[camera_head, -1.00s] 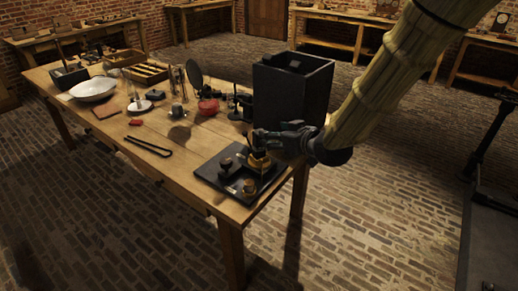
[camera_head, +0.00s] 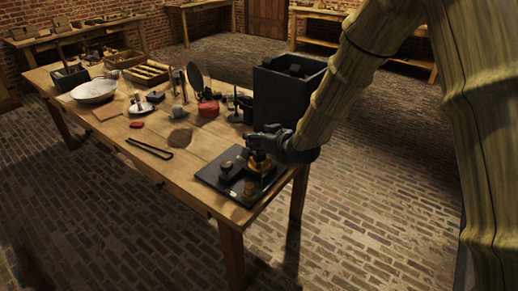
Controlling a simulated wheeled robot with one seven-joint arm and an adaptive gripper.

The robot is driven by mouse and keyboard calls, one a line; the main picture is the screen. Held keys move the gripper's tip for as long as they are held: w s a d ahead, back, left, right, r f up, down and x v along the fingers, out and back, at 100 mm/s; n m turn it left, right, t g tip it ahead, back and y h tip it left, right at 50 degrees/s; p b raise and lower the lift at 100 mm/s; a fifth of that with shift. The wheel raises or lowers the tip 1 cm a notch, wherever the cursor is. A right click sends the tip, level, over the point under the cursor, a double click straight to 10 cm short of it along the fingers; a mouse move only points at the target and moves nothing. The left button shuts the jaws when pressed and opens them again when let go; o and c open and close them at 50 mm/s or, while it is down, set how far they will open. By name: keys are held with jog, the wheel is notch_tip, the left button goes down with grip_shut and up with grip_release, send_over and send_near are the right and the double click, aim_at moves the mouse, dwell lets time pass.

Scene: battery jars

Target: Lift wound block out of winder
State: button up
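A black tray (camera_head: 212,178) lies at the near right corner of the wooden table. On it stand a dark round-topped piece (camera_head: 226,170), a small brass-and-brown piece (camera_head: 250,188) and a brass-coloured piece (camera_head: 262,162) at the right. I cannot tell for sure which of these is the winder or the wound block. My dark gripper (camera_head: 257,142) comes in from the right, just over the brass-coloured piece, and covers its top. The fingers are too small and dark to tell whether they hold anything.
A tall black open box (camera_head: 285,98) stands right behind my gripper. Black tongs (camera_head: 149,148), a red round item (camera_head: 208,108), a white dish (camera_head: 94,90) and a wooden tray (camera_head: 146,74) lie further left. The table's front middle is mostly clear.

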jog(key=shift+w, duration=0.1)
grip_shut()
dwell(0.4)
